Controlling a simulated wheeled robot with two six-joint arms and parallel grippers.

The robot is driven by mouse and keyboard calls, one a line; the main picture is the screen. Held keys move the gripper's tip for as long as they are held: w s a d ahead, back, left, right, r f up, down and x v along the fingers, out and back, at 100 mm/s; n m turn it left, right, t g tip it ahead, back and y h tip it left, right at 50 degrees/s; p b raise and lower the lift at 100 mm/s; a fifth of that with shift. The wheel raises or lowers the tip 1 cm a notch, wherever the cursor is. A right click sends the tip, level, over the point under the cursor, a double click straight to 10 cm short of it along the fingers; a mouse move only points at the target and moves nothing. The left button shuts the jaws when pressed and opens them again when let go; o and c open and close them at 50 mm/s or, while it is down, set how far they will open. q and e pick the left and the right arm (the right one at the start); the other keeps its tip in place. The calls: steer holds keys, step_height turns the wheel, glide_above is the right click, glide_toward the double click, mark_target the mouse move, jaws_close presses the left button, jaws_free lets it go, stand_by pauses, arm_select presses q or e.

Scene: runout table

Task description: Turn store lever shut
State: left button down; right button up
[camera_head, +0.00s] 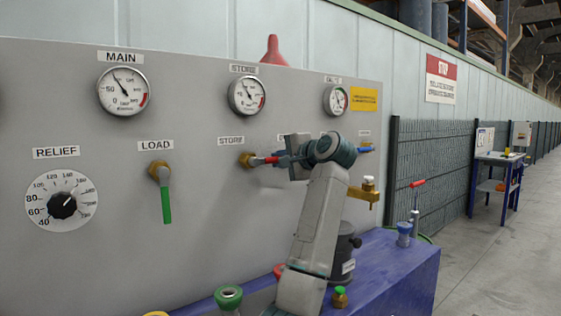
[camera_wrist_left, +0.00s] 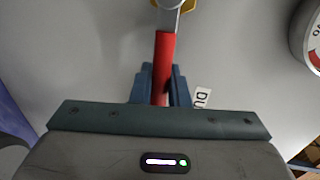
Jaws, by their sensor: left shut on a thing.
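The store lever (camera_head: 258,161) has a red handle on a brass valve under the STORE label (camera_head: 231,141), on the grey panel. Its handle points right, roughly level, in the head view. My left gripper (camera_head: 277,160) is shut on the outer part of the handle. In the left wrist view the red store lever (camera_wrist_left: 164,62) runs down between the blue fingers of my left gripper (camera_wrist_left: 160,90). The handle's outer end is hidden by the gripper. My right gripper is not in view.
A green LOAD lever (camera_head: 166,198) hangs straight down to the left. A blue lever (camera_head: 366,150) is to the right of my gripper. Gauges, including the STORE gauge (camera_head: 247,96), sit above. A blue bench (camera_head: 390,275) with several fittings stands below.

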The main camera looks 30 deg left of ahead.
arm_select(q)
steer(key=c, duration=1.5)
jaws_free()
steer(key=shift+o, duration=0.2)
